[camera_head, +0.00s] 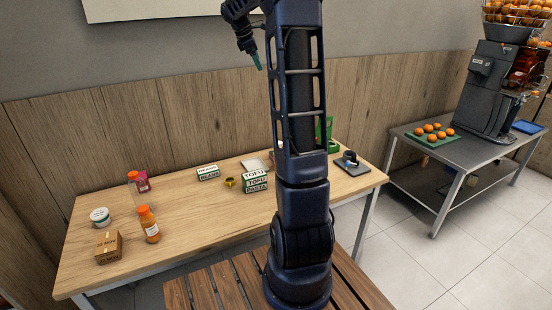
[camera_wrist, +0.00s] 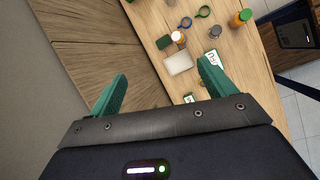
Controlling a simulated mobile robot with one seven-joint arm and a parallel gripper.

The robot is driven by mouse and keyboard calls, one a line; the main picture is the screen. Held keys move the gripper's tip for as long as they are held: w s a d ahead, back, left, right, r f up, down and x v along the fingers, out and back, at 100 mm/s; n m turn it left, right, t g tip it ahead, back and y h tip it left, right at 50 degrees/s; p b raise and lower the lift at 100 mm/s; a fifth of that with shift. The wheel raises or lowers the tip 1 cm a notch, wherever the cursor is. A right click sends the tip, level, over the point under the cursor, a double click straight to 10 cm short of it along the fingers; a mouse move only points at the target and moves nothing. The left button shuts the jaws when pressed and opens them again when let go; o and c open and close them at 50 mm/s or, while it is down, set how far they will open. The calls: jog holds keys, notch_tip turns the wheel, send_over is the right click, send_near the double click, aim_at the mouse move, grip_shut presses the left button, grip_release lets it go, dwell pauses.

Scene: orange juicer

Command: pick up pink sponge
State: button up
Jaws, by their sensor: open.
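A small dark pink item (camera_head: 143,182) stands at the back left of the wooden table in the head view, partly hidden by an orange-capped bottle (camera_head: 134,184). I cannot tell whether it is a sponge. No pink thing is clear in the wrist view. My gripper (camera_head: 257,62) is high above the back of the table, to the right of the pink item. In the wrist view, the two green fingers of my gripper (camera_wrist: 161,67) are spread apart with nothing between them.
The wooden table (camera_head: 100,255) also holds an orange bottle (camera_head: 148,224), a cardboard box (camera_head: 108,247), a white tub (camera_head: 100,217) and stacked tofu and pasta boxes (camera_head: 255,181). Its front middle is clear. A wood-panelled wall (camera_head: 100,130) rises behind. A metal table (camera_head: 420,160) with a juicer stands right.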

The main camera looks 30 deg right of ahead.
jog(key=shift+w+d+f+n+g+h, duration=0.5)
jog(key=shift+w+d+f+n, duration=1.4)
jog(key=shift+w+d+f, duration=2.25)
notch_tip(320, 180, down, 38)
jog(key=w, duration=0.2)
jog(key=x, duration=1)
jog(key=shift+d+f, duration=0.2)
jog(key=shift+d, duration=0.2)
jog(key=c, duration=0.6)
